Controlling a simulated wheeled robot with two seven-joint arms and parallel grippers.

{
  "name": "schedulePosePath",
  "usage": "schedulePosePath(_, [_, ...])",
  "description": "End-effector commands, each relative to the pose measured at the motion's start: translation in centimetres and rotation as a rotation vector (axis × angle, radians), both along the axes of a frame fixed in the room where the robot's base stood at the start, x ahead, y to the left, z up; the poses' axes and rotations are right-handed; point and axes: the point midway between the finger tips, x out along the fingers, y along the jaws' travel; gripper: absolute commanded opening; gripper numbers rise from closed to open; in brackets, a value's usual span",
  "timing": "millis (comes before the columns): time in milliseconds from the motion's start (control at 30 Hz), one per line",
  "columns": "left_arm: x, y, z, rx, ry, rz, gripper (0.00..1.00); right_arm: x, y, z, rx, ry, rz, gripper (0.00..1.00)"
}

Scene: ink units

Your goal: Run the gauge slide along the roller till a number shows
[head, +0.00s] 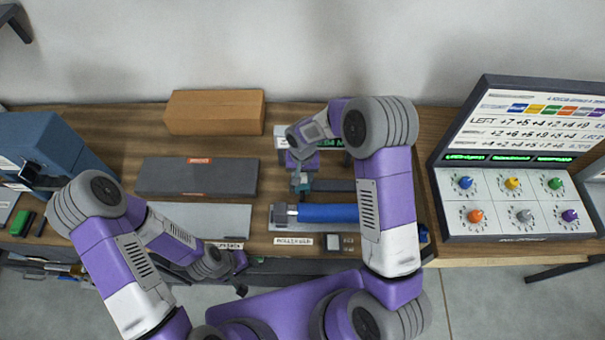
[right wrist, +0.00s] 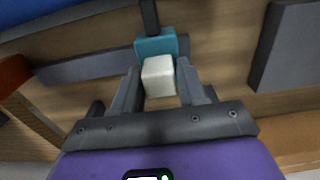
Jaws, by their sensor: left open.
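The blue roller (head: 325,213) lies in a grey holder on the bench, its right part behind my right arm. The teal gauge slide (head: 301,186) is on a dark rail behind the roller, near its left end. It also shows in the right wrist view (right wrist: 154,46) with a pale block (right wrist: 159,77) on it. My right gripper (head: 301,172) is at the slide; its fingers (right wrist: 159,82) are closed around the pale block. A green-lit display (head: 327,143) behind is mostly hidden by my arm, its reading unclear. My left gripper (head: 242,277) is open and empty at the front edge.
A dark grey box (head: 196,178) and an orange-brown block (head: 214,112) stand to the left. A light plate (head: 215,219) lies in front of them. A panel with coloured knobs (head: 510,195) stands at right. A blue machine (head: 50,150) is far left.

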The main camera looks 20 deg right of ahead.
Motion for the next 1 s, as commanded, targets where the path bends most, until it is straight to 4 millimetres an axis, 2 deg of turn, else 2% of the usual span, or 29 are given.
schedulePosePath(33, [0.0,0.0,0.0,0.0,0.0,0.0,0.43,0.0,0.0,0.0,0.0,0.0,0.0,0.34])
schedulePosePath(200, [0.0,0.0,0.0,0.0,0.0,0.0,0.43,0.0,0.0,0.0,0.0,0.0,0.0,0.07])
schedulePosePath(267, [0.0,0.0,0.0,0.0,0.0,0.0,0.43,0.0,0.0,0.1,0.0,0.0,0.0,0.0])
schedulePosePath(567, [0.0,0.0,-0.1,0.0,0.0,0.0,0.43,-0.2,-0.7,0.1,0.0,0.0,-0.002,0.0])
schedulePosePath(767, [0.0,0.0,-0.4,0.0,0.0,0.0,0.43,-1.2,-4.2,0.0,-0.001,0.001,-0.005,0.0])
schedulePosePath(1000, [0.0,0.0,-0.9,0.0,0.0,0.0,0.43,-3.1,-10.6,0.1,-0.001,0.001,-0.008,0.0])
